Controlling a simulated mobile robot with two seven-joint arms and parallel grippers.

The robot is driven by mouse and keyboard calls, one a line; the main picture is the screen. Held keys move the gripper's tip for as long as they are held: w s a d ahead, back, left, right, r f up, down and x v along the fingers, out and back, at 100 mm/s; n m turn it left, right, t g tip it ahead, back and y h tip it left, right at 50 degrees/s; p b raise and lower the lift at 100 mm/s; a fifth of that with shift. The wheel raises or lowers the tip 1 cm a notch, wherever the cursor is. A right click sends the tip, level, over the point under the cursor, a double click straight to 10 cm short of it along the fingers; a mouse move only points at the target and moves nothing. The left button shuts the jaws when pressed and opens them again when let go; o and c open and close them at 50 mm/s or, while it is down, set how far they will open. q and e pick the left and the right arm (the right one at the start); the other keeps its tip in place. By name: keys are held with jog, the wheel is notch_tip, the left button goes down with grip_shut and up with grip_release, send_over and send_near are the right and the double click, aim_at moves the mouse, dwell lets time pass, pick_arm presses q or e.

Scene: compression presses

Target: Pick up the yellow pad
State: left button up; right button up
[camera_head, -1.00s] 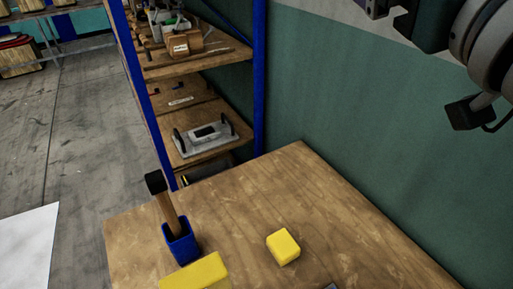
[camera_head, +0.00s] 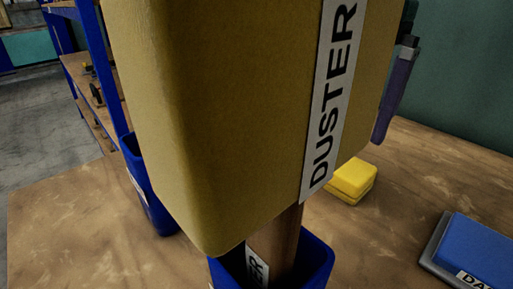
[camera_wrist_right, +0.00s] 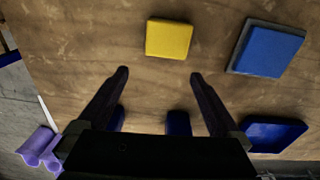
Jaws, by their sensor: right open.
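The yellow pad (camera_head: 351,181) is a small rounded block on the wooden table, partly hidden by the big duster in the head view. In the right wrist view the yellow pad (camera_wrist_right: 169,38) lies beyond my fingertips, roughly between them in line, with bare wood around it. My right gripper (camera_wrist_right: 160,75) is open, with nothing between its fingers. In the head view only a dark purple part of my right gripper (camera_head: 396,95) shows, behind the duster and above the table. My left gripper is not in view.
A large yellow-brown duster (camera_head: 230,110) on a wooden handle stands in a blue holder (camera_head: 318,258) and blocks much of the head view. Another blue holder (camera_head: 150,190) is at left. A blue pad (camera_head: 480,250) lies on the right. A blue tray (camera_wrist_right: 275,134) is nearby.

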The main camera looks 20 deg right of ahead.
jog(key=shift+d+f, duration=0.45)
notch_tip(320, 180, down, 3)
jog(key=shift+s+d+f, duration=0.1)
jog(key=shift+s+f, duration=0.05)
jog(key=shift+f, duration=0.05)
notch_tip(320, 180, down, 6)
jog(key=shift+r+b, duration=0.1)
jog(key=shift+b, duration=0.4)
jog(key=shift+c, duration=0.4)
jog(key=c, duration=1)
notch_tip(320, 180, up, 20)
jog(key=p, duration=0.4)
